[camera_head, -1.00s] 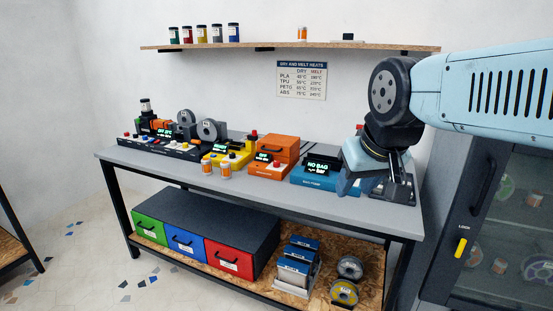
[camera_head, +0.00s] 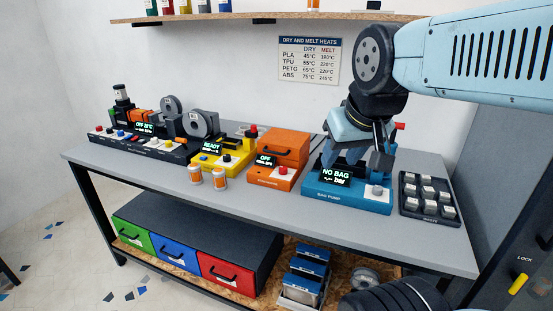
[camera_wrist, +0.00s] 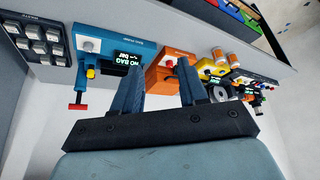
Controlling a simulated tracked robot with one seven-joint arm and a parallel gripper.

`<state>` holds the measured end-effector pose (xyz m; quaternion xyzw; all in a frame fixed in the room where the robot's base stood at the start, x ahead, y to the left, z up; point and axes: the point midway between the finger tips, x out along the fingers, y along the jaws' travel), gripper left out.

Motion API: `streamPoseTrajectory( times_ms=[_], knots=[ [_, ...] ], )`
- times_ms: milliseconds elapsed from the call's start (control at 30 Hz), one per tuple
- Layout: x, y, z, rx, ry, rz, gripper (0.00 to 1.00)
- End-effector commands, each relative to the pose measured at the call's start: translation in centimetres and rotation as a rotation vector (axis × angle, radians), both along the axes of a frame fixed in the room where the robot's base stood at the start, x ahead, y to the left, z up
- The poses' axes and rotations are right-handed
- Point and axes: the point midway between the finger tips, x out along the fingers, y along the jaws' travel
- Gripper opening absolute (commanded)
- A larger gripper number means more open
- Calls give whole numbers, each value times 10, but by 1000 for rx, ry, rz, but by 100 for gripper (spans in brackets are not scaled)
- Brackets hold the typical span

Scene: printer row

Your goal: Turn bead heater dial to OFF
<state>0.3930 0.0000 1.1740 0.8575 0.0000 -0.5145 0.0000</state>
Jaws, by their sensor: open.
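I cannot read a bead heater label on any machine. The dark machine (camera_head: 140,146) at the bench's left end has coloured knobs along its front and a green display seeming to read OFF with a temperature. The orange box (camera_head: 276,165) has a red knob (camera_head: 283,170) and a display reading OFF; it also shows in the wrist view (camera_wrist: 163,77). My gripper (camera_head: 362,160) is open and empty above and behind the blue bag pump, well to the right of the dark machine. In the wrist view my fingers (camera_wrist: 161,68) stand apart, partly hiding the orange box.
The blue bag pump (camera_head: 335,196) reads NO BAG. A yellow machine (camera_head: 230,160) reads READY. Two orange-and-white bottles (camera_head: 207,177) stand at the front edge. A black tray of grey blocks (camera_head: 428,192) is at right. The shelf (camera_head: 270,17) hangs above. Bare bench runs along the front.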

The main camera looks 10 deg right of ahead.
Motion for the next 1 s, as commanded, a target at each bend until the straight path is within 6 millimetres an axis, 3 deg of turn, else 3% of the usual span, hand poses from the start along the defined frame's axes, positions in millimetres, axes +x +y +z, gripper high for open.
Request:
streamPoseTrajectory(
  times_ms=[267,400,467,667,1000],
  knots=[
    [0,0,0,0,0,0,44],
    [4,0,1,-4,2,-2,56],
    [10,0,1,-11,5,-3,56],
    [51,7,1,-48,24,-13,56],
    [143,8,-17,-91,61,-3,56]
  ],
)
